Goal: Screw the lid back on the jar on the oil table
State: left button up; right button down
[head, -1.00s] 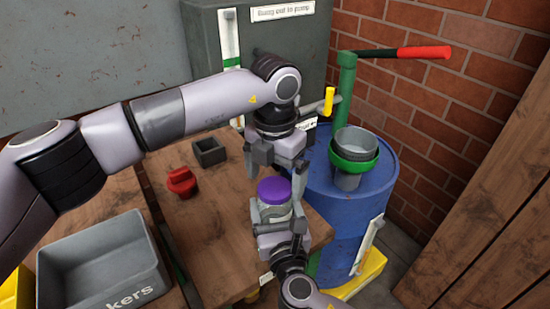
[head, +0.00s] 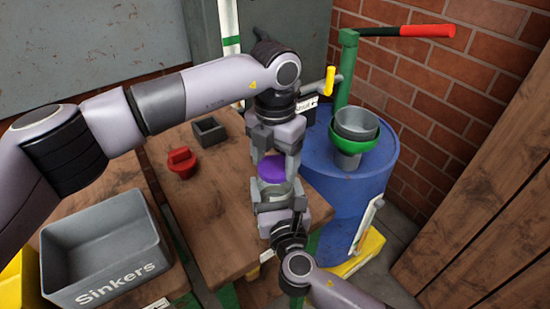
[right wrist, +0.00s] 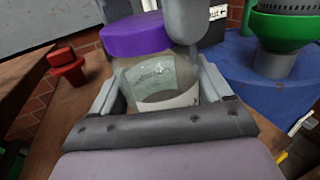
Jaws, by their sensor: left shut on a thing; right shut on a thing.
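The glass jar (head: 275,192) stands upright at the right end of the wooden table, with the purple lid (head: 272,168) on its top. In the right wrist view the jar (right wrist: 160,80) shows a pale label, and the lid (right wrist: 137,34) sits over its mouth; I cannot tell how tight it is. My left gripper (head: 275,160) comes down from above and is shut on the lid. My right gripper (head: 277,200) is shut on the jar's body from the near side, its fingers on both sides of the glass.
A red plug-like piece (head: 181,162) and a small dark open box (head: 209,130) lie on the table to the left. A grey bin marked Sinkers (head: 115,285) stands front left. A blue drum (head: 345,180) with a green pump (head: 349,85) stands close at the right.

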pick_arm(q)
jog(key=o, duration=1.2)
jog(key=shift+o, duration=0.2)
notch_tip(320, 180, up, 12)
pick_arm(e)
grip_release()
jog(key=shift+s+d, duration=0.25)
jog(key=shift+s, duration=0.9)
jog(key=shift+s+d, duration=0.2)
jog(key=shift+s, duration=1)
jog(key=shift+s+d, duration=0.25)
jog(key=shift+s, duration=0.9)
pick_arm(q)
jog(key=shift+r, duration=0.2)
